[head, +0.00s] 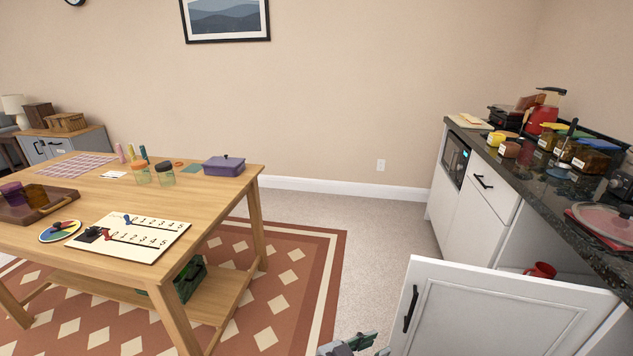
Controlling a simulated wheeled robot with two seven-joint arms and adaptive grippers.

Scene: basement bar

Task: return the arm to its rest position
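My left gripper (376,344) shows at the bottom edge, just left of the open white cabinet door (500,310). Its two fingers point to the right and look apart, with nothing seen between them. The rest of it is cut off by the frame. It appears clear of the door and its black handle (410,308). My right gripper is not in view.
A wooden table (220,190) with a number board (130,236) and jars stands left. A dark counter (540,185) with jars and a lidded pan (607,222) runs along the right. A red mug (541,270) sits inside the open cabinet. Carpet between is free.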

